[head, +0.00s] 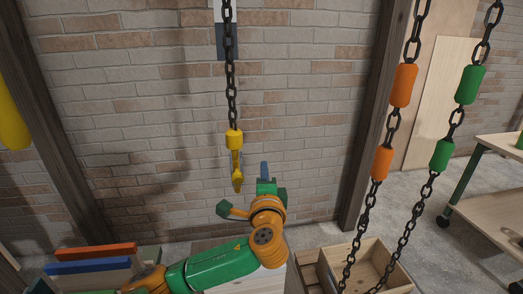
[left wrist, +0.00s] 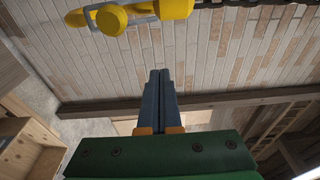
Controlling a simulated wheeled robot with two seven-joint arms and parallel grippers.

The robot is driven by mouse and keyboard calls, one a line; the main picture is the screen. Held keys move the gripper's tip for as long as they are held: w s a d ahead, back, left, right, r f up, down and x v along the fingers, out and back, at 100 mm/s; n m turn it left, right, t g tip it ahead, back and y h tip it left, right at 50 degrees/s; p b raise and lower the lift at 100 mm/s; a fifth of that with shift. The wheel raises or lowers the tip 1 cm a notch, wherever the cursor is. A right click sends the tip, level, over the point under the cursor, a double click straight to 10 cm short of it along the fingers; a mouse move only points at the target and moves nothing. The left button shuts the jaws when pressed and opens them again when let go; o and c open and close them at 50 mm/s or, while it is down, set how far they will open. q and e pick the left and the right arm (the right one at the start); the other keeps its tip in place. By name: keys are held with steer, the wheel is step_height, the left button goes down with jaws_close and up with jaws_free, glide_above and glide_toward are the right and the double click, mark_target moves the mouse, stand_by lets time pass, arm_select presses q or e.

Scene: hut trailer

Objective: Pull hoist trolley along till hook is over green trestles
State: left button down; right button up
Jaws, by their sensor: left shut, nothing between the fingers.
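The yellow hook (head: 237,172) hangs upright on a dark chain (head: 231,80) in front of the brick wall. In the left wrist view the yellow hook block (left wrist: 125,16) shows at the top edge, beyond my fingertips. My left gripper (head: 264,168) is just right of the hook in the head view, with its blue fingers pointing up. In the left wrist view its fingers (left wrist: 160,75) are together with nothing between them. I cannot see whether it touches the hook. The hoist trolley is out of view above. No green trestles can be made out. My right gripper is not in view.
Two chain strands with orange sleeves (head: 403,86) and green sleeves (head: 470,85) hang at right. A wooden crate (head: 375,258) stands below them. A green-legged wheeled table (head: 458,178) is far right. Orange and blue boards (head: 88,266) lie at lower left.

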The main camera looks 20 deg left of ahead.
arm_select(q)
steer(key=w+a+p, duration=0.3)
steer(key=w+a, duration=0.3)
steer(key=a, duration=0.1)
steer(key=shift+a, duration=0.35)
steer(key=shift+w, duration=0.1)
